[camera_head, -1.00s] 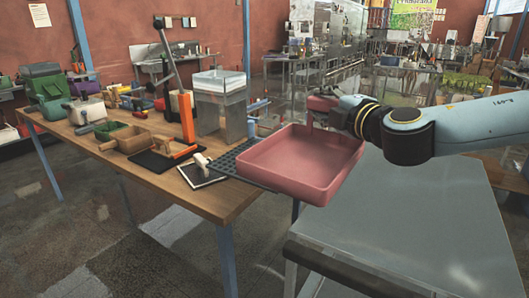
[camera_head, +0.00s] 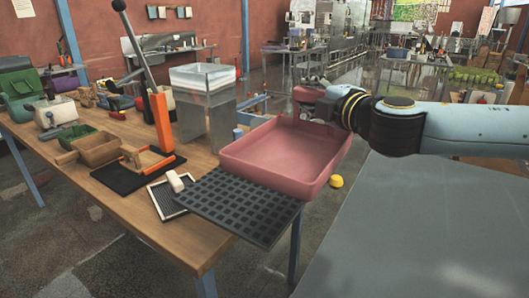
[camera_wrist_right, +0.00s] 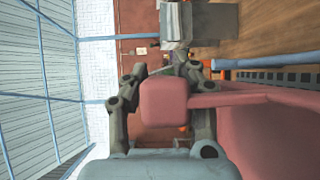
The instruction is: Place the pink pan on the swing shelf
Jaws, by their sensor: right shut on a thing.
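The pink pan (camera_head: 285,152) is a wide, square, open tray, seen empty in the head view. My right gripper (camera_head: 322,106) is shut on the pink handle block at its far side; the wrist view shows the fingers on both sides of this handle (camera_wrist_right: 165,102). A dark grid plate (camera_head: 240,212) at the table's right end looks like the swing shelf. The pan is over or just behind its far right part; I cannot tell whether they touch. The pan looks about level. My left gripper is not in view.
The wooden table (camera_head: 150,225) holds an orange lever press (camera_head: 160,118), a clear box on a metal stand (camera_head: 205,100), a small black tray (camera_head: 168,200) and several coloured containers. A grey surface (camera_head: 410,230) fills the lower right. A yellow thing (camera_head: 336,181) lies on the floor.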

